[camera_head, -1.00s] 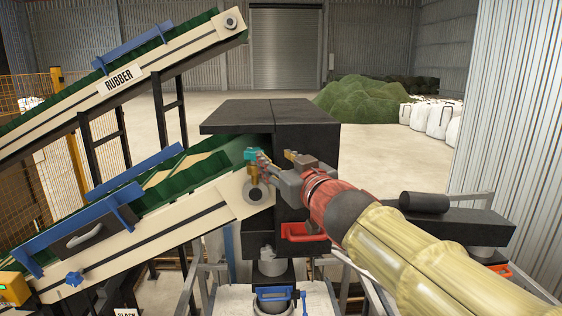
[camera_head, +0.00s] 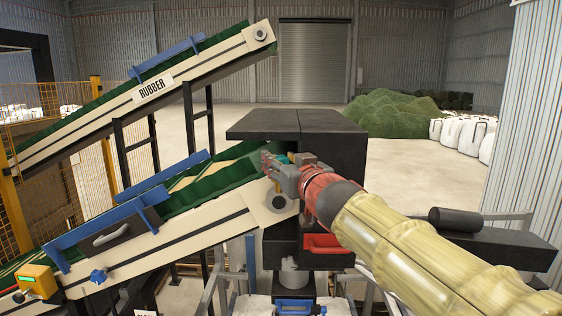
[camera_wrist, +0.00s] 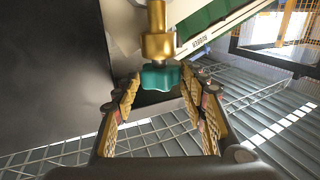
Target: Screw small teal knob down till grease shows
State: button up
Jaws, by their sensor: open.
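The teal knob (camera_wrist: 160,77) is lobed and sits at the lower end of a brass fitting (camera_wrist: 158,46) in the wrist view. My gripper (camera_wrist: 161,92) is open, with one ridged yellow finger on each side of the knob. The knob appears at the level of the fingertips, with gaps to both, so no contact shows. In the head view my gripper (camera_head: 277,168) covers most of the knob, and only a bit of teal (camera_head: 283,158) shows. No grease can be made out.
The lower conveyor's cream end plate (camera_head: 270,203) lies just below and left of my gripper. A black housing (camera_head: 333,140) stands right behind it. A red handle (camera_head: 322,243) is below. The upper conveyor marked RUBBER (camera_head: 152,88) rises at left.

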jog(key=shift+c, duration=0.2)
jog(key=c, duration=0.7)
jog(key=shift+c, duration=0.6)
jog(key=b, duration=0.3)
jog(key=shift+a+f, duration=0.1)
jog(key=shift+f, duration=0.15)
jog(key=m+h+b, duration=0.1)
jog(key=b, duration=0.5)
jog(key=shift+a+f+h, duration=0.1)
jog(key=shift+f+h, duration=0.05)
jog(key=shift+h, duration=0.25)
jog(key=m+h+b, duration=0.1)
jog(key=h+b, duration=0.1)
jog(key=b, duration=0.3)
jog(key=m+t+h+b, duration=0.1)
jog(key=h+b, duration=0.1)
jog(key=b, duration=0.4)
jog(key=shift+a+m, duration=0.15)
jog(key=shift+m, duration=0.25)
jog(key=shift+h+b, duration=0.4)
jog(key=shift+b, duration=0.35)
